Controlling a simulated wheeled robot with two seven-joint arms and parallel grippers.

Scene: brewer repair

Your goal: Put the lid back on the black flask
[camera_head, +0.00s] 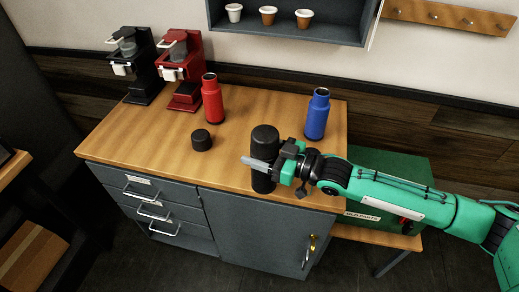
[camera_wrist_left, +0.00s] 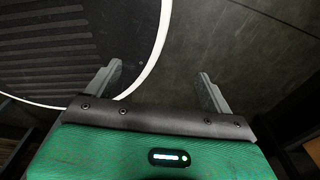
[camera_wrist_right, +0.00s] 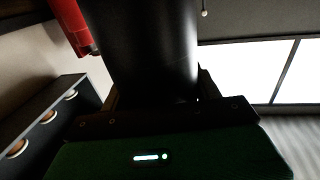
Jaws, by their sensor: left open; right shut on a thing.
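The black flask (camera_head: 264,140) is upright near the front edge of the wooden table, in the middle of the head view. My right gripper (camera_head: 262,164) is shut around its body from the right. I cannot tell whether its base touches the table. Its dark body fills the middle of the right wrist view (camera_wrist_right: 145,45). A short black lid (camera_head: 201,139) lies on the table, left of the flask and apart from it. My left gripper (camera_wrist_left: 160,85) is open and empty above the dark floor in the left wrist view. It is not in the head view.
A red flask (camera_head: 212,100) and a blue flask (camera_head: 317,115) stand farther back. A black brewer (camera_head: 135,65) and a red brewer (camera_head: 182,70) stand at the back left. A shelf with cups (camera_head: 268,15) hangs above. The table's left front (camera_head: 140,145) is clear.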

